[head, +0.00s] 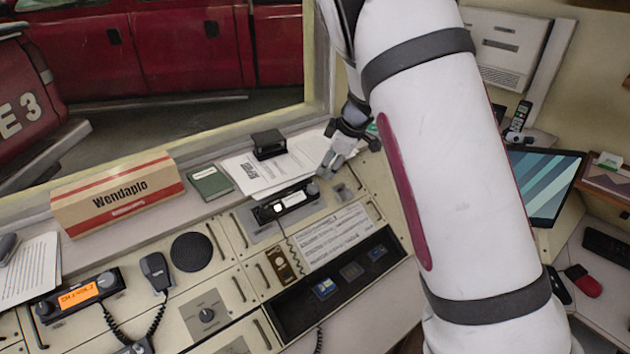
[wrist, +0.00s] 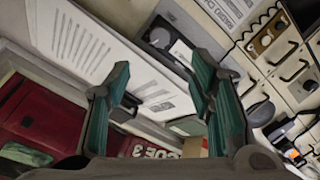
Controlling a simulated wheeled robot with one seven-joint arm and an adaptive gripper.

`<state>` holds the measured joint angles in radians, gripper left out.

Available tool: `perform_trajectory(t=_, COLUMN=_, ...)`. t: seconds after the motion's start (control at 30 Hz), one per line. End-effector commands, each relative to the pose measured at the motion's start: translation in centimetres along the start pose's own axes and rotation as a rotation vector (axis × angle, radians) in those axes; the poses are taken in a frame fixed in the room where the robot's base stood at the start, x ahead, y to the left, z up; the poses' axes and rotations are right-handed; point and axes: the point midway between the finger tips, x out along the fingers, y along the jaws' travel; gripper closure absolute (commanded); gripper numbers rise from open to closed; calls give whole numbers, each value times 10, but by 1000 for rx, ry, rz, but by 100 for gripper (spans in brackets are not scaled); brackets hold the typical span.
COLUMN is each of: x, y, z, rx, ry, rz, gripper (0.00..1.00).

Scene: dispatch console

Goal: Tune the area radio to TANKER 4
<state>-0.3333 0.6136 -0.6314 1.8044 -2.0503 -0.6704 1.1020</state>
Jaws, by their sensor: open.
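A radio with a lit orange display (head: 78,295) stands at the front left of the console in the head view. Its display text is too small to read surely. A second black radio (head: 285,203) with a pale face is set into the panel at the middle, with a coiled cord; it also shows in the wrist view (wrist: 178,50). I cannot tell which is the area radio; no TANKER 4 marking is readable. My gripper (head: 340,158) is open and empty, above the shelf just behind and right of the middle radio. Its teal fingers (wrist: 163,82) are spread.
A hand microphone (head: 156,272), a round speaker (head: 191,251) and a round knob (head: 207,314) lie left on the console. A box (head: 117,194) marked Wendaplo, a green book (head: 211,183), papers (head: 262,172) and a small black device (head: 268,145) occupy the window ledge.

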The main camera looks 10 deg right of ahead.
Motion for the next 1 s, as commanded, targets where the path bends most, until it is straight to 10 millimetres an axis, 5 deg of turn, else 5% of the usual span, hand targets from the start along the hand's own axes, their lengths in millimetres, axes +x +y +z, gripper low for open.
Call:
perform_trajectory(t=0.6, x=107, y=0, z=1, rx=2, ry=1, rz=1, gripper=51)
perform_trajectory(t=1.0, x=133, y=1, z=0, rx=1, ry=3, rz=4, gripper=51)
